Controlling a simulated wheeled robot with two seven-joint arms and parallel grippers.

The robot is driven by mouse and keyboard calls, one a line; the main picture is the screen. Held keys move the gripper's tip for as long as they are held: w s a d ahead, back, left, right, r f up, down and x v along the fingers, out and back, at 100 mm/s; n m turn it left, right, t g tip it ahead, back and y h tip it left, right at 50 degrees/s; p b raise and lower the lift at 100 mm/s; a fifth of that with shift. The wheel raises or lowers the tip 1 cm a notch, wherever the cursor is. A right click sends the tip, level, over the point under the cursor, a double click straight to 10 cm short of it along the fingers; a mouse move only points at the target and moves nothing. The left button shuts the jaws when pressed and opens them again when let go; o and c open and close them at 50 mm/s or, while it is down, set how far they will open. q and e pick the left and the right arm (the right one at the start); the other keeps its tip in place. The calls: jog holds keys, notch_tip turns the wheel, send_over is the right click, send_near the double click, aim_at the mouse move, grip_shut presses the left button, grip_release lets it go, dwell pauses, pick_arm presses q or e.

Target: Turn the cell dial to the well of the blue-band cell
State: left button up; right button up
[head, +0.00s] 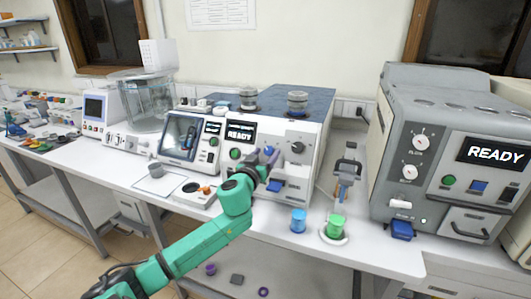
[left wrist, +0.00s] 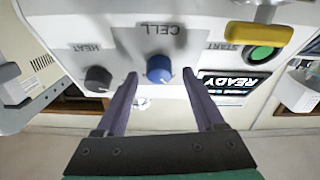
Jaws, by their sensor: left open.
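The blue CELL dial (head: 268,150) is on the front panel of the white tester (head: 268,131), below and right of its READY screen. In the left wrist view the panel appears upside down, with the blue dial (left wrist: 159,68) under the CELL label. My left gripper (head: 261,163) is open at the panel. In the left wrist view its fingers (left wrist: 160,80) stand on either side of the dial, apparently not gripping it. I cannot read which well the dial points to. No blue-band cell is clearly identifiable. My right gripper is out of view.
The dark HEAT dial (left wrist: 98,79) and green START button (left wrist: 262,53) flank the CELL dial. A yellow part (left wrist: 260,34) lies close to START. A blue cup (head: 298,221) and green cup (head: 336,226) stand at the bench front. A grey READY machine (head: 432,125) stands right.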

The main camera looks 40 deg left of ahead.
pick_arm(q)
grip_shut()
jog(key=shift+m+h, duration=0.3)
jog(key=shift+m, duration=0.2)
jog(key=m+h+p, duration=0.1)
jog(key=m+p, duration=0.1)
jog(key=m, duration=0.1)
jog(key=shift+a+r+m+h, duration=0.1)
jog(key=shift+r+m+h, duration=0.1)
jog(key=shift+m+h, duration=0.15)
jog(key=m+h+p, duration=0.1)
jog(key=m+p, duration=0.1)
jog(key=m, duration=0.1)
jog(key=m+h+p, duration=0.1)
jog(key=m+p, duration=0.2)
jog(key=m+h+p, duration=0.2)
jog(key=m, duration=0.1)
jog(key=shift+a+r+g+p, duration=0.25)
jog(key=shift+r+g+p, duration=0.05)
jog(key=shift+g, duration=0.1)
jog(key=m+h+p, duration=0.1)
jog(key=m+p, duration=0.1)
jog(key=shift+m+g, duration=0.35)
jog(key=shift+g, duration=0.05)
jog(key=shift+a+m+g+h+p, duration=0.1)
jog(key=shift+m+g+h+p, duration=0.25)
jog(key=shift+m+g+p, duration=0.65)
jog(key=shift+f+m+t, duration=0.15)
jog(key=shift+m+t, duration=0.15)
jog(key=shift+m, duration=0.2)
